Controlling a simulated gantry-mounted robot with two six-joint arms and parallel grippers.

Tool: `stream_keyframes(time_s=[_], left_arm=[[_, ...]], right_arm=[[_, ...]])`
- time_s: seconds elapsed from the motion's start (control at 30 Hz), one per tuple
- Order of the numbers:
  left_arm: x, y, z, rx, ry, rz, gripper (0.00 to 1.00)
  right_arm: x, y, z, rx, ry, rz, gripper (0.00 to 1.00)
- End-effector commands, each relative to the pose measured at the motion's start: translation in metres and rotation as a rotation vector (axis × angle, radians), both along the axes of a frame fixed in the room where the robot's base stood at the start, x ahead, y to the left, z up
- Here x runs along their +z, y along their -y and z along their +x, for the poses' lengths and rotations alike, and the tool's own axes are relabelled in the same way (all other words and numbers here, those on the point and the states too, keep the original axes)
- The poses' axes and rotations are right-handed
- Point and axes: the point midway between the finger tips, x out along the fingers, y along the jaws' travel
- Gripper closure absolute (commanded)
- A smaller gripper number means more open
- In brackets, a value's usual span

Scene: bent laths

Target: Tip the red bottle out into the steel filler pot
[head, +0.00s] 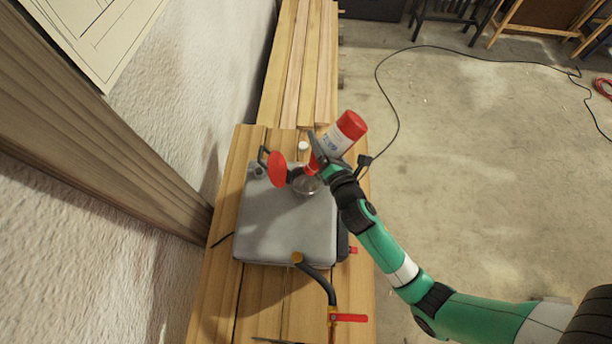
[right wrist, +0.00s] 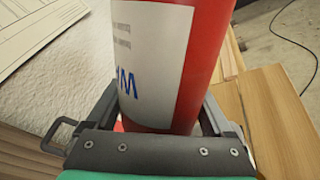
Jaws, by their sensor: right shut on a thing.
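The red bottle (head: 349,126) has a white label and is tilted steeply, its base up to the right and its narrow red end down to the left. My right gripper (head: 324,153) is shut around it. In the right wrist view the bottle (right wrist: 198,75) fills the space between the fingers (right wrist: 160,118). The steel filler pot (head: 308,187) is a small round metal vessel on top of a grey box. The bottle's lower end is just above the pot, partly hidden by the gripper; I cannot tell whether anything flows. My left gripper is not in view.
The grey box (head: 285,228) stands on a wooden plank bench (head: 216,290). A red disc (head: 277,169) is close left of the pot, and a small white cap (head: 303,146) is behind it. The wall is left.

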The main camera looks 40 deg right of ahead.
Motion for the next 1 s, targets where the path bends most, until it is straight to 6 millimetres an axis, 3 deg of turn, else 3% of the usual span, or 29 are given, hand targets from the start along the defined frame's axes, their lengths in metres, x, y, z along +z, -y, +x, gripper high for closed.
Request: stream_keyframes(time_s=[0.13,0.57,0.97,1.0], left_arm=[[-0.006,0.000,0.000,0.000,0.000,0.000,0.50],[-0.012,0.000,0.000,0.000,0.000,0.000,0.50],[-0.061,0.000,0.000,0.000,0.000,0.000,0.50],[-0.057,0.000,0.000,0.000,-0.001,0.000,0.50]], right_arm=[[-0.011,0.016,-0.006,-0.012,0.065,0.190,0.79],[-0.021,0.023,-0.008,-0.013,0.120,0.356,0.79],[-0.065,0.035,-0.012,-0.017,0.262,0.813,0.79],[-0.058,0.035,-0.012,-0.018,0.278,0.870,0.79]])
